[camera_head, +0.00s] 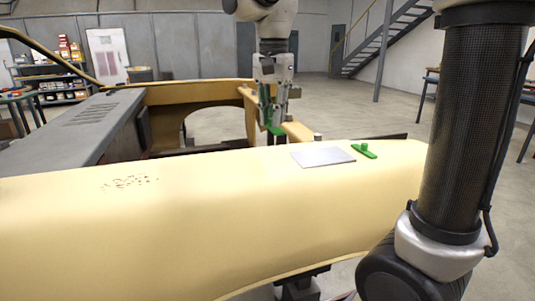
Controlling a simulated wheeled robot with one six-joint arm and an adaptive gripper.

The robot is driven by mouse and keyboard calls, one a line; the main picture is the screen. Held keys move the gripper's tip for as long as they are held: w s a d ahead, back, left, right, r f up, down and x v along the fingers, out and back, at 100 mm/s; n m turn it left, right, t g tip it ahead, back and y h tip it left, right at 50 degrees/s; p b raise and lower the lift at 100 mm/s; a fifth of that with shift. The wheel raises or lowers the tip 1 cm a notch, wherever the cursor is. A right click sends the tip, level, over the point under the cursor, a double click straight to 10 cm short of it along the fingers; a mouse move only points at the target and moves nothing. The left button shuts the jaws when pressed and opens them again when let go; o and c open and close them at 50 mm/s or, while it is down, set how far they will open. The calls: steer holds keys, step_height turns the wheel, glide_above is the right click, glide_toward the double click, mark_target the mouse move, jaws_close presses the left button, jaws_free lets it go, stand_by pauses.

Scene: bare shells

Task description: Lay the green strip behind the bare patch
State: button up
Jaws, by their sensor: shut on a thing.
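The bare patch (323,157) is a flat grey rectangle on top of the tan panel (220,200), right of its middle. One green strip (369,154), with a small raised grip, lies on the panel just right of the patch and apart from it. My gripper (273,118) points down beyond the panel's far edge, left of and behind the patch. It is shut on another green strip (276,130), partly hidden by the fingers. I cannot tell its exact height above the surface behind.
Dark specks (130,182) mark the panel's left part. A grey hood (85,120) lies at the left, with a tan frame and wheel arch (200,95) behind. A small grey peg (317,137) stands behind the patch. The panel between specks and patch is clear.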

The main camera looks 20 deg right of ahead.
step_height(320, 180, down, 9)
steer(key=shift+f, duration=0.2)
stand_by(0.3)
steer(key=o, duration=0.7)
steer(key=shift+c, duration=0.2)
step_height(320, 180, up, 12)
steer(key=shift+r, duration=0.1)
steer(key=s+d+f+n+t, duration=0.2)
steer(key=s+d+f+n, duration=0.2)
steer(key=s+d, duration=0.3)
steer(key=s+d+f+n+t, duration=0.2)
steer(key=s+d+f+n, duration=0.3)
steer(key=s+d, duration=0.3)
steer(key=s, duration=0.4)
steer(key=shift+f, duration=0.1)
